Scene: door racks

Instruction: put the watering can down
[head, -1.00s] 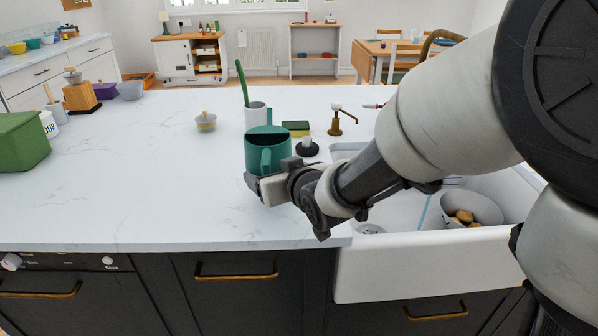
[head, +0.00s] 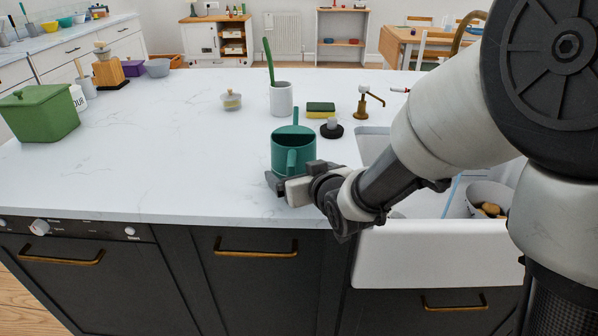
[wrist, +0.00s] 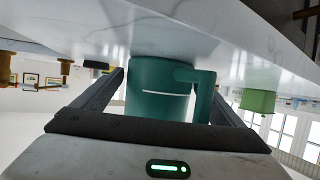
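The teal watering can (head: 283,150) is upright at the front of the white counter, left of the sink. Its handle faces the front. In the wrist view, which shows the scene upside down, the can (wrist: 160,90) meets the counter surface at its base. My gripper (head: 292,178) is low at the can's front side. In the wrist view my gripper's fingers (wrist: 169,78) are spread wide, one on each side of the can and handle, with a narrow gap at the left. The gripper looks open; the far finger contact is partly hidden.
A white cup (head: 281,100) with a green item, a sponge (head: 321,109), a dark round dispenser (head: 332,129) and a small jar (head: 231,100) stand behind. The sink (head: 440,255) is right. A green bin (head: 40,115) stands left; counter between is clear.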

